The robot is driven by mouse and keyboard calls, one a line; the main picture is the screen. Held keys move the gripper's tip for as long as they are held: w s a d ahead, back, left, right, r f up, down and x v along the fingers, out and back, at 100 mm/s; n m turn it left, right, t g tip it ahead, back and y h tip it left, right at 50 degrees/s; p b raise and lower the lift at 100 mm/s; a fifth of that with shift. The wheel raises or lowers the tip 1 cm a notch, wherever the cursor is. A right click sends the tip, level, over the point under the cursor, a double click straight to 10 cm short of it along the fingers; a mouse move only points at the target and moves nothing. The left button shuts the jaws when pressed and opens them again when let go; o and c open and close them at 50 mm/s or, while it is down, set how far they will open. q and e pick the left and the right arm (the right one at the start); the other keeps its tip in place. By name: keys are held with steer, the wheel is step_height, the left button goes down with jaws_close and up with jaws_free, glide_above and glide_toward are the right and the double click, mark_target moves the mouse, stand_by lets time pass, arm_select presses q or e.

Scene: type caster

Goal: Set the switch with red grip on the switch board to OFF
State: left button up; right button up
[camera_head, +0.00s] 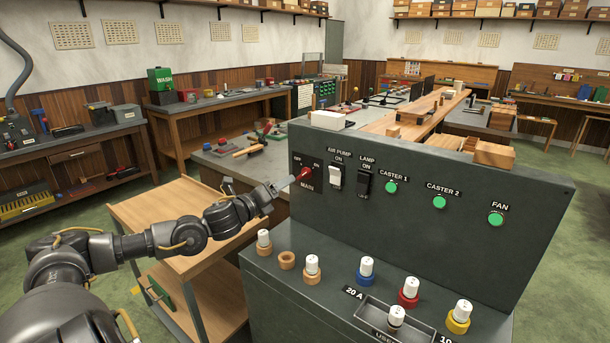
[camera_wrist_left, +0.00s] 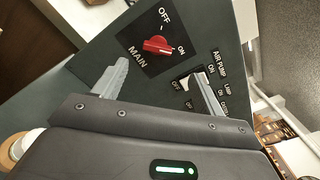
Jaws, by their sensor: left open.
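The MAIN switch with the red grip (camera_head: 304,173) is at the left end of the dark switch board (camera_head: 450,270). In the left wrist view the red grip (camera_wrist_left: 157,45) lies crosswise, its right end toward the ON label, with the OFF label above it. My left gripper (camera_head: 281,187) reaches the board from the left, close to the red grip. In the wrist view its two grey fingers (camera_wrist_left: 158,88) are spread wide, with the grip beyond the tips and between them. It appears apart from the fingers. My right gripper is not in view.
Right of the red grip are the AIR PUMP switch (camera_head: 336,177), the LAMP switch (camera_head: 364,182) and green buttons (camera_head: 391,187). White-capped fuses (camera_head: 366,269) stand on the ledge below. A wooden cart (camera_head: 180,205) stands left, under my arm.

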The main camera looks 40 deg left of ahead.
mark_target(301, 175)
arm_select(q)
steer(key=w+p, duration=0.1)
steer(key=w, duration=0.2)
steer(key=w+p, duration=0.1)
steer(key=w, duration=0.2)
steer(key=w+p, duration=0.1)
steer(key=w, duration=0.3)
steer(key=shift+w+a+f, duration=0.1)
steer(key=shift+a, duration=0.25)
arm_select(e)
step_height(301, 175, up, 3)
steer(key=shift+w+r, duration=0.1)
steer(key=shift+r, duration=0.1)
arm_select(q)
steer(key=c, duration=1)
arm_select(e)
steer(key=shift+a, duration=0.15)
